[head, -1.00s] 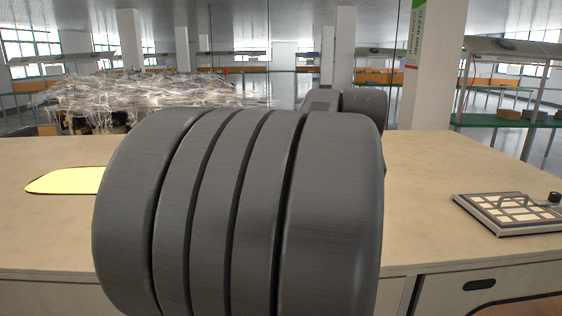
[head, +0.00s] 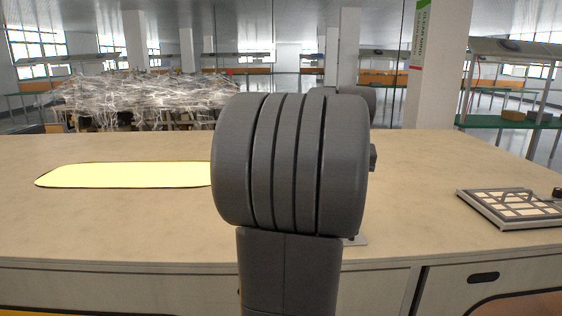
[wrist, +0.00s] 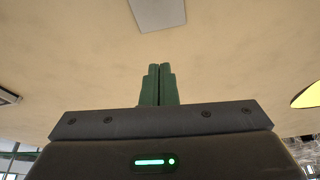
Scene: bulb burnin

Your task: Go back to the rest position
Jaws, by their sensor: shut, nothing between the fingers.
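My gripper (wrist: 157,85) shows in the wrist view with its two green fingers pressed together and nothing between them. It points at the bare tan workbench top (wrist: 80,70), clear of any object. In the head view my arm blocks the middle of the picture, and my gripper is hidden behind it. The workbench (head: 120,225) spreads out in front of me.
A yellow rounded panel (head: 125,175) lies on the bench at left, partly hidden by my arm. A framed tray with a handle (head: 510,208) lies at the right. A grey plate (wrist: 157,12) shows ahead of the fingers. Much of the bench is bare.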

